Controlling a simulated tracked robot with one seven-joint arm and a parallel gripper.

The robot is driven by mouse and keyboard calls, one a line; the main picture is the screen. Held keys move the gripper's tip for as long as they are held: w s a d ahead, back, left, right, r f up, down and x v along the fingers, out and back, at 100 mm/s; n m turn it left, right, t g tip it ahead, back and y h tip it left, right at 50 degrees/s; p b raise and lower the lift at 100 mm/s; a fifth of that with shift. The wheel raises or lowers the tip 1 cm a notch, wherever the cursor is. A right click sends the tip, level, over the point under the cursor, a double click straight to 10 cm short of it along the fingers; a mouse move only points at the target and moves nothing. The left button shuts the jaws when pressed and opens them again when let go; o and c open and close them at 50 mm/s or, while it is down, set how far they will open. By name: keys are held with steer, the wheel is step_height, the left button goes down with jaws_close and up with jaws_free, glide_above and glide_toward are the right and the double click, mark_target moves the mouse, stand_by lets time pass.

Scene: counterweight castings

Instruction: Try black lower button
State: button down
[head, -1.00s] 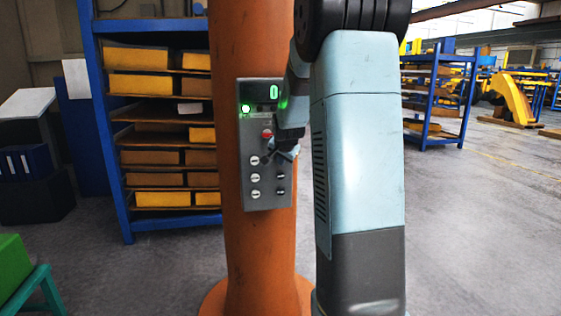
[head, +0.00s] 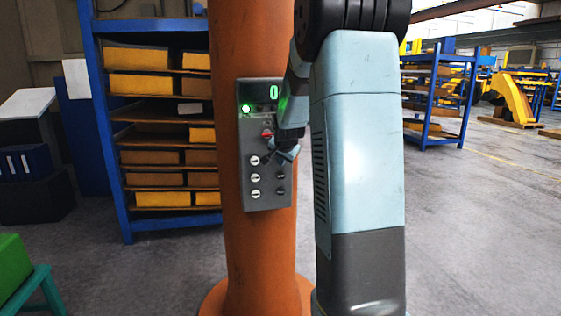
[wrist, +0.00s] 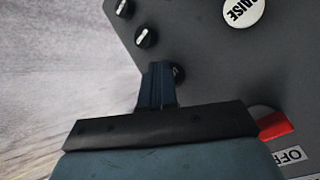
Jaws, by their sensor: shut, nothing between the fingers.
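A grey control panel (head: 267,202) is fixed to the orange column. It has a column of white buttons on the left and black buttons on the right. In the head view the middle black button (head: 280,177) and bottom black button (head: 281,191) show. In the wrist view the upper black button (wrist: 179,72) is partly hidden behind my fingertips; the other two (wrist: 146,38) (wrist: 123,8) are clear. My gripper (head: 272,158) is shut and empty, its tips (wrist: 157,68) beside the upper black button. I cannot tell whether they touch it. Button labels on the black ones are unreadable.
A white button (wrist: 243,10) reads RAISE. A red switch (wrist: 273,125) sits by an OFF label (wrist: 290,155). The panel has a lit green lamp (head: 246,109) and a display (head: 273,92), partly covered by my arm. A blue shelf rack (head: 112,130) stands behind left.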

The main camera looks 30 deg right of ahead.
steer(key=shift+s, duration=0.1)
stand_by(0.6)
steer(key=shift+s+a, duration=0.25)
steer(key=shift+s, duration=0.45)
steer(key=shift+s+a, duration=0.2)
steer(key=shift+s, duration=0.6)
steer(key=shift+s+a, duration=0.25)
steer(key=shift+s, duration=0.6)
steer(key=shift+s+a, duration=0.2)
steer(key=shift+s, duration=0.6)
